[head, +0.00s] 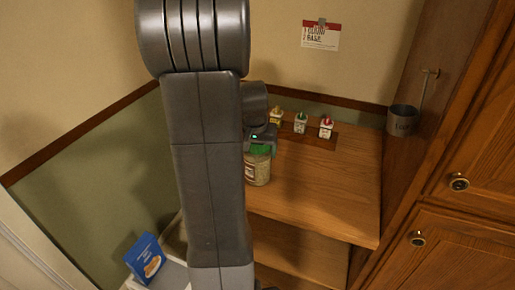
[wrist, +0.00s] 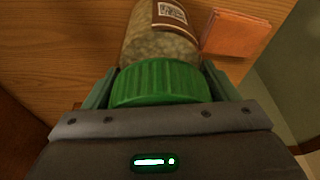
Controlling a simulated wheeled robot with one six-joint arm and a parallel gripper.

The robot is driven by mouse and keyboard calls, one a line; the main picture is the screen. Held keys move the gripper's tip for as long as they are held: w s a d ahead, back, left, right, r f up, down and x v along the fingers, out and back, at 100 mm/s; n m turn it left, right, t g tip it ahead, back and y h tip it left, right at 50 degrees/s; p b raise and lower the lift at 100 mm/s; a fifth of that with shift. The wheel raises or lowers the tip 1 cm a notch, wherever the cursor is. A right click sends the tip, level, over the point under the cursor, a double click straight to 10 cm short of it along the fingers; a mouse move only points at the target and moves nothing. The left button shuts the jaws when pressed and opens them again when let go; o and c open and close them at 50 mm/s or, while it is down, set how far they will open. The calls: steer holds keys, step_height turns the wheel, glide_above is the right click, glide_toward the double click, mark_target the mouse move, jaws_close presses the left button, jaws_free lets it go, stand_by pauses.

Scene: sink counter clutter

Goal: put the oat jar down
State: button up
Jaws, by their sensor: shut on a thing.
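The oat jar (wrist: 160,44) has a green ribbed lid (wrist: 160,83), a clear body with pale contents and a brown label with a code patch. My gripper (wrist: 158,88) is shut on its lid, one finger at each side. In the head view the jar (head: 258,170) hangs or stands upright at the left part of the wooden counter, under my gripper (head: 260,148). My arm hides part of it. I cannot tell whether its base touches the wood.
Several small bottles (head: 301,122) stand on a darker wooden strip at the counter's back. A metal cup (head: 402,120) hangs at the right. The counter's middle (head: 320,190) is clear. A blue box (head: 145,258) stands lower left.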

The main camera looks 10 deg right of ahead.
steer(key=shift+f, duration=0.15)
steer(key=o, duration=1.3)
steer(key=v, duration=1.2)
steer(key=shift+b, duration=0.35)
